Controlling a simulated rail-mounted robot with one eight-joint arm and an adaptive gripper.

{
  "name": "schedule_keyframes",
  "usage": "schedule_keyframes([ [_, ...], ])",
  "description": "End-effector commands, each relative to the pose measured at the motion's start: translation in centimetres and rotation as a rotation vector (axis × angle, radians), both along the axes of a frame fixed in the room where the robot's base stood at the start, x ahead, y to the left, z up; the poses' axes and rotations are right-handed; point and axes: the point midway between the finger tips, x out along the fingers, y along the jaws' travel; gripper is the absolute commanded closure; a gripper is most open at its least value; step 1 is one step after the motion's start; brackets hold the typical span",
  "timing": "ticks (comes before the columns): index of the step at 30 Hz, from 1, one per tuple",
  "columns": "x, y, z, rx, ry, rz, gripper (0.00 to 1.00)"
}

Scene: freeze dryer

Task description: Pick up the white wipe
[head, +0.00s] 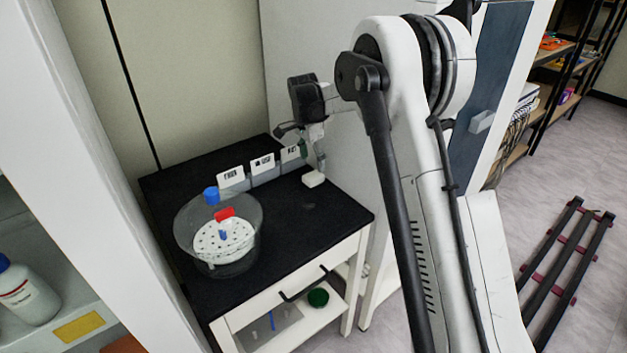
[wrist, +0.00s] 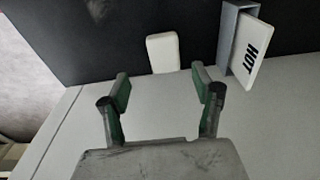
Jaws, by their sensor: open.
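The white wipe (head: 314,179) is a small white block lying on the black top of the cabinet, near its right side. In the wrist view the wipe (wrist: 163,53) lies beyond my fingertips, between their lines and apart from them. My gripper (head: 313,160) is just above and beside the wipe in the head view. In the wrist view my gripper (wrist: 162,82) is open and empty, with two dark fingers with green pads spread apart.
More card holders (head: 231,178) line the back. A clear round vessel (head: 218,262) with a white perforated plate stands at left. The black top (head: 300,228) in front is clear.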

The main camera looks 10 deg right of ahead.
Motion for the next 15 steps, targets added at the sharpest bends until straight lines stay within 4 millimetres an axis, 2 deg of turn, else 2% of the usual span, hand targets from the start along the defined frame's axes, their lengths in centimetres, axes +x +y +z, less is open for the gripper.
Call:
schedule_keyframes([
  [3,0.1,-0.2,-1.6,0.0,0.0,0.0,0.38],
  [11,0.2,-0.3,-2.9,0.0,0.0,0.0,0.38],
  [15,0.6,-0.4,-4.3,0.0,0.0,0.0,0.38],
])
